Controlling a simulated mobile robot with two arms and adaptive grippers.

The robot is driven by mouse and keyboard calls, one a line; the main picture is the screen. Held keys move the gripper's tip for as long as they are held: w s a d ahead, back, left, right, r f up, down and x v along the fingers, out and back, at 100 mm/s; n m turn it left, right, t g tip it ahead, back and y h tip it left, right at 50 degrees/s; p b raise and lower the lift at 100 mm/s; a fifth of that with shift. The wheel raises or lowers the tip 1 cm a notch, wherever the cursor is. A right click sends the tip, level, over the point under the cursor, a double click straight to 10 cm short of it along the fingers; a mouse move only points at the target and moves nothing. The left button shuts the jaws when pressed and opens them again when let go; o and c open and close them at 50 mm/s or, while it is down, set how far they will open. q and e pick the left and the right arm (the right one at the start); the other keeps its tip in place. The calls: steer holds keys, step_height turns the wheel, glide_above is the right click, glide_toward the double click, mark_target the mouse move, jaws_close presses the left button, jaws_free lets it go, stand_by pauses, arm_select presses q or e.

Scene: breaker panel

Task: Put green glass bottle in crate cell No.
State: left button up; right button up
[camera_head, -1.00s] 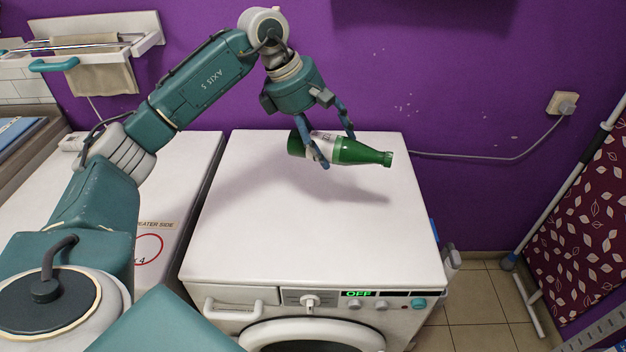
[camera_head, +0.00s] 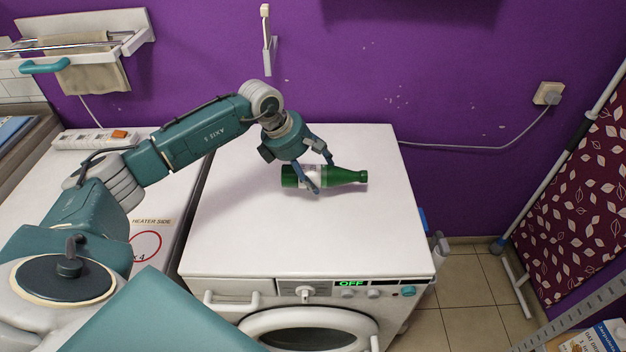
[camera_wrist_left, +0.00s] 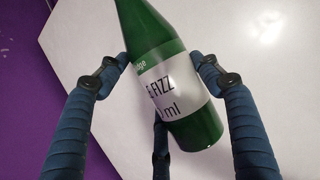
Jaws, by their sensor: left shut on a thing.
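The green glass bottle (camera_head: 341,176) lies on its side, with its neck pointing right, at or just above the top of the white washing machine (camera_head: 250,230); I cannot tell whether it touches. My left gripper (camera_head: 318,178) is shut on the bottle around its white label. In the left wrist view the bottle (camera_wrist_left: 150,40) runs between the blue fingers of my left gripper (camera_wrist_left: 160,82), its label facing the camera. No crate shows in these frames. My right gripper is not in view.
A power strip (camera_head: 95,139) sits on the white surface at left. A cable runs from the wall socket (camera_head: 548,93) behind the machine. A patterned ironing board (camera_head: 580,200) leans at right. The machine's top is otherwise clear.

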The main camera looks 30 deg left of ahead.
arm_select(q)
steer(key=shift+f+p, duration=0.4)
steer(key=shift+f, duration=1.75)
steer(key=shift+f, duration=0.1)
steer(key=o, duration=1.4)
steer(key=shift+c, duration=0.2)
